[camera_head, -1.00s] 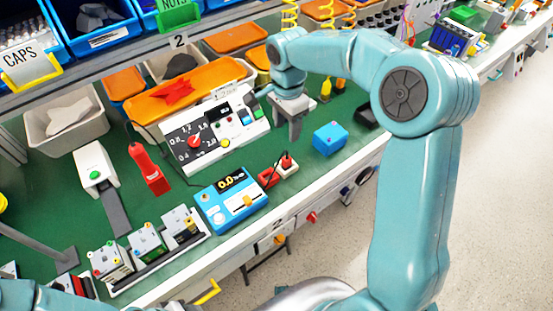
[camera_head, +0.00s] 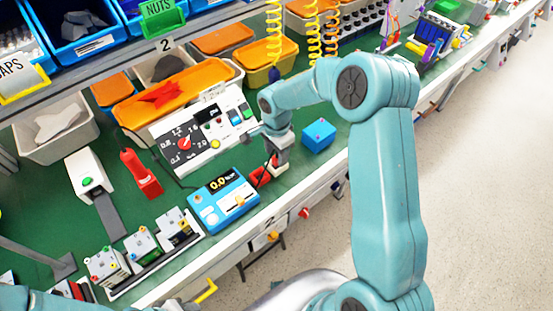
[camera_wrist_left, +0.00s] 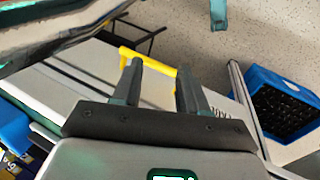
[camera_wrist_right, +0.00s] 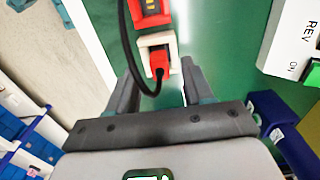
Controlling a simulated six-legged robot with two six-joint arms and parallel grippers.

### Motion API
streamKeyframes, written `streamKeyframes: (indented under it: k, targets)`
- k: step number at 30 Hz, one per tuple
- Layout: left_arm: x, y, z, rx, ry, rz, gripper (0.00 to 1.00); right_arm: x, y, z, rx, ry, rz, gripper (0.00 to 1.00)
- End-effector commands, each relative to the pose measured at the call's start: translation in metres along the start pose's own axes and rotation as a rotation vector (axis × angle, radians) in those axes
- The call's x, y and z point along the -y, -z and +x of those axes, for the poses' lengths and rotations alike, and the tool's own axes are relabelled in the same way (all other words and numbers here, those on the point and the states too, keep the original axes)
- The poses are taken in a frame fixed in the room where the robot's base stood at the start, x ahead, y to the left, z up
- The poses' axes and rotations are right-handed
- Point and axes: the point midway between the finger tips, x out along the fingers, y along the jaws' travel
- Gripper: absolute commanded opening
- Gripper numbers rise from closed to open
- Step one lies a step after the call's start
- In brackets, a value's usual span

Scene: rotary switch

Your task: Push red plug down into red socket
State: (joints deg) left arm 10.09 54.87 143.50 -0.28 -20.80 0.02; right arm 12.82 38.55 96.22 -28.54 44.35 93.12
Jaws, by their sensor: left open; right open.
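In the right wrist view a red plug (camera_wrist_right: 160,64) with a black cable stands at a white-rimmed socket block (camera_wrist_right: 145,41). I cannot tell how deep it sits. A red block with yellow marks (camera_wrist_right: 150,10) lies just beyond. In the head view the red block (camera_head: 259,177) shows beside my right gripper (camera_head: 276,163), which hides most of the plug and socket. My right gripper (camera_wrist_right: 160,76) is open, its fingers on either side of the plug; contact is not clear. My left gripper (camera_wrist_left: 160,80) is open and empty, near a yellow handle (camera_wrist_left: 148,62).
A blue meter (camera_head: 222,200) stands left of the red block, and a blue box (camera_head: 319,135) to its right. A white panel with a dial (camera_head: 205,135) is behind. A red handheld object (camera_head: 142,172) lies farther left. Yellow coiled cords (camera_head: 313,35) hang behind my right arm.

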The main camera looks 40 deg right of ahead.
Motion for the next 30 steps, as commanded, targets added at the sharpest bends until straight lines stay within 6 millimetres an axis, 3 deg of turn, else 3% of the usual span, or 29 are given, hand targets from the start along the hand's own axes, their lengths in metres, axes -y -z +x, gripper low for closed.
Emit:
streamKeyframes:
  k: [5,12,14,17,30]
  targets:
    - [-0.002,0.0,-0.006,0.0,0.0,0.0,0.43,0.001,0.0,0.021,0.0,-0.001,0.001,0.51]
    - [-0.002,0.0,-0.005,0.0,0.0,0.0,0.43,0.001,0.001,0.024,-0.001,0.002,0.001,0.51]
    - [-0.002,0.0,-0.005,0.0,0.0,0.0,0.43,0.001,0.001,0.024,-0.001,0.001,0.001,0.35]
    - [-0.002,0.0,-0.005,0.0,0.0,0.0,0.43,0.001,0.001,0.024,-0.001,0.001,0.001,0.02]
    - [-0.002,0.0,-0.004,0.0,0.0,0.0,0.43,0.002,0.001,0.016,-0.001,0.002,0.002,0.0]
